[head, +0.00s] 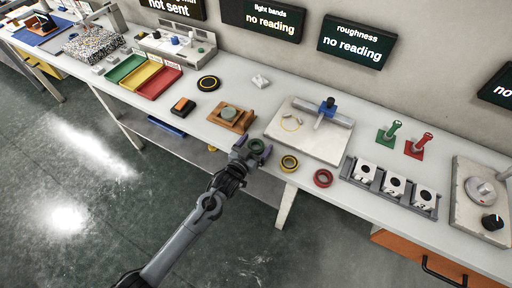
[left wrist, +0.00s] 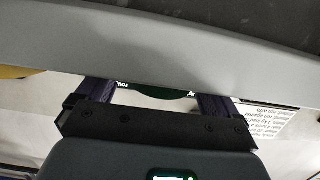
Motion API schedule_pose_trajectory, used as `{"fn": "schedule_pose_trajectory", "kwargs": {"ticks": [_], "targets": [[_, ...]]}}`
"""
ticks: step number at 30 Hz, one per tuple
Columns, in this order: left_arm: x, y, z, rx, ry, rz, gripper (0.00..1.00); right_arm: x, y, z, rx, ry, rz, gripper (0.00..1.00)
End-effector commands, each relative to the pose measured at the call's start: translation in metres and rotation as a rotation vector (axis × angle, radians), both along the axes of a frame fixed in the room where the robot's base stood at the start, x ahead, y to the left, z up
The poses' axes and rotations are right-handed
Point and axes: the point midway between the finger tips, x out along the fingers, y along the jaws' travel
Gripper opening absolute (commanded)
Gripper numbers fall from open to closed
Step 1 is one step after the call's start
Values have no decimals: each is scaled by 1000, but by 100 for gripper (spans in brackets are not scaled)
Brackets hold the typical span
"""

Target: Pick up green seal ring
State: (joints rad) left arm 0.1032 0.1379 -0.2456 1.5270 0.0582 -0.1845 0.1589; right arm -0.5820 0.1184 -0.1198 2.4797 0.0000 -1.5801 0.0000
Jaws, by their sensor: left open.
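The green seal ring (head: 256,146) lies near the front edge of the white bench in the head view. My left gripper (head: 252,151) is open at that edge, its purple fingers on either side of the ring as seen from the head. In the left wrist view, a dark green piece (left wrist: 165,94), probably the ring, shows between the two fingers (left wrist: 155,98). A pale grey band hides the rest of it. I cannot tell whether the fingers touch the ring. My right gripper is in neither view.
A wooden block with a round disc (head: 232,115) stands to the left. A pale plate with a blue-topped fixture (head: 322,130) is behind. The bench's front edge is close to the gripper.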

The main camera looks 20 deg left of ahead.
Motion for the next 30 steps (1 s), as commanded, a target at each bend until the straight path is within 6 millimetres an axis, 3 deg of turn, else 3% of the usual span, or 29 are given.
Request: {"fn": "schedule_pose_trajectory", "kwargs": {"ticks": [8, 20, 30], "targets": [[3, -1, -1, 0, 1, 0, 94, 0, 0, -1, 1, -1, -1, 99], [3, -1, 0, 0, 0, 0, 38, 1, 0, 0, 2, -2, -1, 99], [3, -1, 3, 0, -1, 0, 38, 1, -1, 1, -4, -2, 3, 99]]}}
